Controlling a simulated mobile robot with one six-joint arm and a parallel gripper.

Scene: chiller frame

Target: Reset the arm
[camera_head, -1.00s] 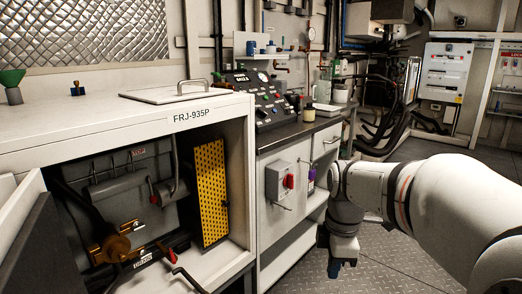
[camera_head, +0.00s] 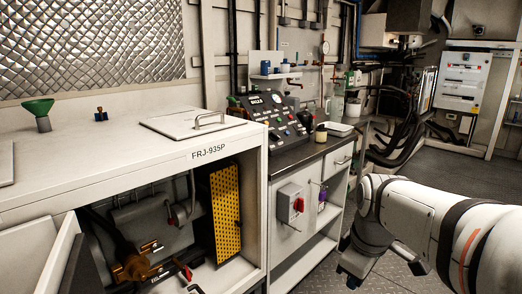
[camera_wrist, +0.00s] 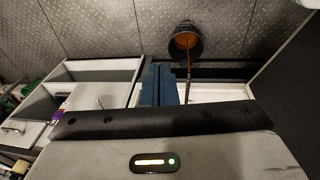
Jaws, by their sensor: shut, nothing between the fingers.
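My arm (camera_head: 440,222) reaches in from the right in the head view, beside the workbench, with its wrist bent downward. My gripper's fingertips cannot be made out in that view. In the wrist view the dark blue fingers of my gripper (camera_wrist: 159,84) lie together, with nothing between them. They point over the floor in front of the low shelf unit.
The cabinet marked FRJ-935P (camera_head: 208,151) stands open at left, with a yellow perforated panel (camera_head: 224,212) inside. A workbench (camera_head: 325,150) with a red-knobbed switch box (camera_head: 291,204) is close to my arm. A dark bucket (camera_wrist: 185,43) stands on the metal floor (camera_wrist: 95,30).

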